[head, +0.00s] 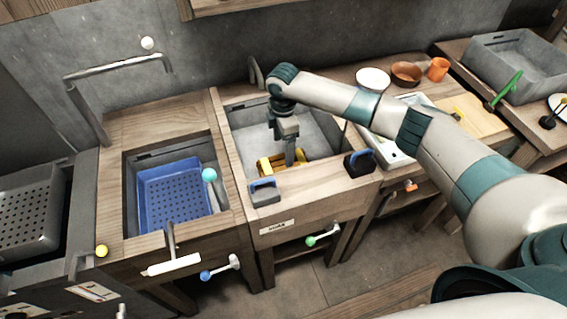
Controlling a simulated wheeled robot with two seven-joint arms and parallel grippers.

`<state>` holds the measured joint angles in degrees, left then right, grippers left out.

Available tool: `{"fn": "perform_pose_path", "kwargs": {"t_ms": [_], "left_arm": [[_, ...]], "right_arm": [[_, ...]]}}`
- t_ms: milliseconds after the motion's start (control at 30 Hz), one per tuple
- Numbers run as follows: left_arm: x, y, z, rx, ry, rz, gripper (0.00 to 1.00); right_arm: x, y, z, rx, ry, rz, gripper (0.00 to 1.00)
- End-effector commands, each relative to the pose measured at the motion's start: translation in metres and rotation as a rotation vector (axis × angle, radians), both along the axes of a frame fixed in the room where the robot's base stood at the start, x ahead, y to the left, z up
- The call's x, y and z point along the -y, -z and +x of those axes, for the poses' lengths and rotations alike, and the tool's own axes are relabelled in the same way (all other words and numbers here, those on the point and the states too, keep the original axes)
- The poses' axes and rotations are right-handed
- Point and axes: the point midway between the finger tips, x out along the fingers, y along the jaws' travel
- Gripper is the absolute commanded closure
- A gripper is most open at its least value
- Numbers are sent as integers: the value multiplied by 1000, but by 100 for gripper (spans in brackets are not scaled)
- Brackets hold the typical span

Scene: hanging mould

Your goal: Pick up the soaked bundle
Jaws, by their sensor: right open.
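A yellow bundle (267,165), which looks like the soaked bundle, lies low in the grey basin (322,140) of the middle wooden unit. It is partly covered by my gripper. My right gripper (289,160) points down into this basin at the bundle, its jaws open. The view is too small to tell whether the fingers touch the bundle or stand around it. My left gripper is not in view.
A blue perforated tray (176,190) fills the left basin. A white plate (372,79), a brown bowl (406,73) and an orange cup (438,69) stand behind my arm.

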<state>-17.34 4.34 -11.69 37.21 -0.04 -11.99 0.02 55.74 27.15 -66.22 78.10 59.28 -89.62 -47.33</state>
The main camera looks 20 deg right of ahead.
Motion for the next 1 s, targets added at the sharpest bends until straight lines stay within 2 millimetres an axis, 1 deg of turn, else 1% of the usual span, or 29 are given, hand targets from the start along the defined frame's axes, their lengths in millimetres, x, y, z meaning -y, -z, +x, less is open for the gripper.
{"fn": "perform_pose_path", "kwargs": {"t_ms": [100,167,333,567,767,867,1000], "left_arm": [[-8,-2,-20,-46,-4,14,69],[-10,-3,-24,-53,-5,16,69],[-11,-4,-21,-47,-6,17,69],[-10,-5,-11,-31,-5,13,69],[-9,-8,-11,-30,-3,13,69],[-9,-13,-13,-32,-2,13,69],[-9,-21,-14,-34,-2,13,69]], "right_arm": [[0,17,-1,-2,2,1,23],[-1,24,-1,-2,1,1,23],[0,34,0,0,0,0,23],[0,35,0,0,0,1,23],[0,38,0,-1,1,1,23],[1,47,0,-2,2,-1,23],[1,62,0,-2,1,0,23]]}}
